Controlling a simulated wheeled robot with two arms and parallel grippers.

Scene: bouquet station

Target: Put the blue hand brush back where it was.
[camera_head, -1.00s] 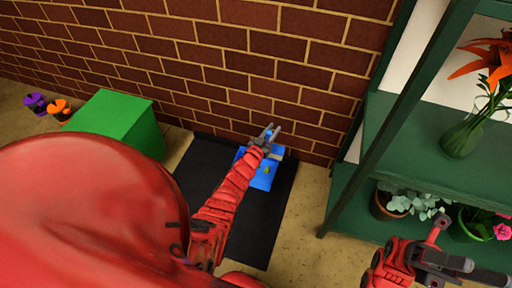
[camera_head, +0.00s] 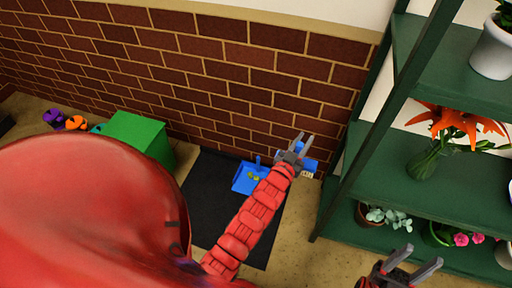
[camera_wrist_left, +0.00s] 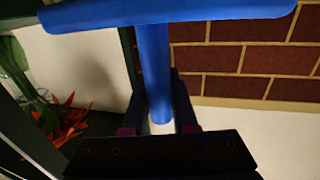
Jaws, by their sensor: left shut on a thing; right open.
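My left gripper (camera_head: 300,146) is shut on the handle of the blue hand brush (camera_head: 309,165). The brush is partly hidden behind the gripper in the head view, near the brick wall and right of the blue dustpan (camera_head: 245,180). The left wrist view shows the blue handle (camera_wrist_left: 155,70) between the fingers and a blue crosspiece beyond it. The dustpan lies on the black mat (camera_head: 207,190) with small yellowish bits in it. My right gripper (camera_head: 415,263) is open and empty at the lower right, in front of the green shelf.
A green shelf (camera_head: 455,205) with potted plants and a vase of orange flowers (camera_head: 425,160) stands at the right. A green box (camera_head: 140,135) stands left of the mat. Bare floor (camera_head: 300,225) lies between mat and shelf.

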